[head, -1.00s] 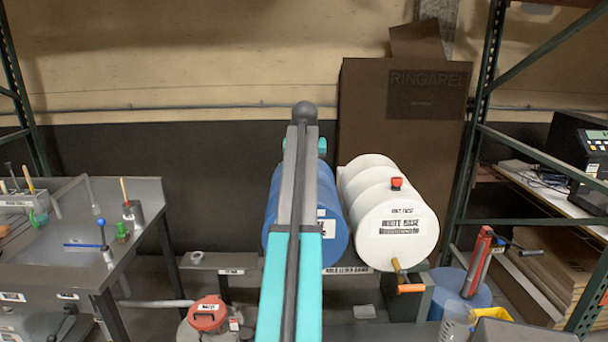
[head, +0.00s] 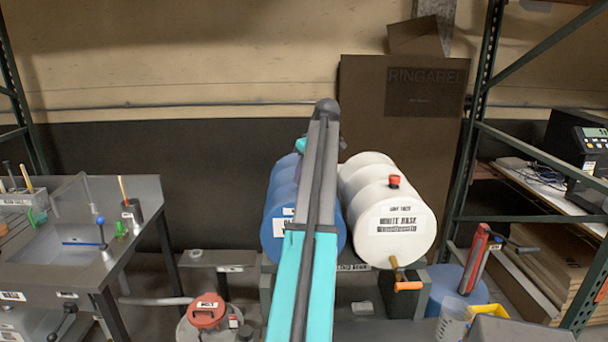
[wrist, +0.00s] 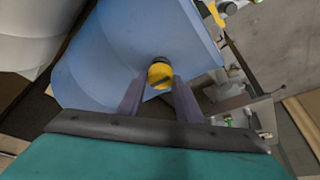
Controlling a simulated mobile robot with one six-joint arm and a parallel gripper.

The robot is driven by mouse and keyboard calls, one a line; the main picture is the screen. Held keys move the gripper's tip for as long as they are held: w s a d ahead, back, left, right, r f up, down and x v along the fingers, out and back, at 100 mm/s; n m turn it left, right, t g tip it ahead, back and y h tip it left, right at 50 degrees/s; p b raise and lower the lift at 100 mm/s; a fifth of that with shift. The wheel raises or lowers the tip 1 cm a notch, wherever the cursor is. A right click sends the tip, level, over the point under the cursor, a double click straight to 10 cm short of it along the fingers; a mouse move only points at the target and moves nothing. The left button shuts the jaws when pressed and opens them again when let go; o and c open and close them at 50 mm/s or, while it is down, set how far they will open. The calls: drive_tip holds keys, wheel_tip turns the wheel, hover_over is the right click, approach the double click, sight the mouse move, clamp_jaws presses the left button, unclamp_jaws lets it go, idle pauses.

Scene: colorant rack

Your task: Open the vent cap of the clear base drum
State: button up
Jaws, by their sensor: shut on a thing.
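A blue drum (head: 280,200) lies on its side on a low stand, left of a white drum (head: 397,222) labelled "WHITE BASE". My arm crosses in front of the blue drum and hides part of its label, so its full name is not readable. In the wrist view the blue drum (wrist: 110,60) fills the upper middle. A round yellow cap (wrist: 160,73) with a dark mark sits at its edge. My gripper (wrist: 159,84) is shut on this yellow cap, one finger on each side. In the head view the gripper and cap are hidden behind my arm.
The white drum has a red cap (head: 394,181) on top and an orange-handled tap (head: 406,285) at its front. A grey sink bench (head: 90,262) stands at left. A red-lidded can (head: 207,311) is on the floor. Shelf uprights (head: 478,130) stand at right.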

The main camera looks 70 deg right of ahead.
drive_tip(key=shift+n, duration=0.3)
drive_tip(key=o, duration=1)
drive_tip(key=shift+r, duration=0.15)
drive_tip(key=b+v, duration=0.3)
drive_tip(key=v, duration=1)
drive_tip(key=shift+s+r, duration=0.1)
drive_tip(key=shift+r, duration=0.2)
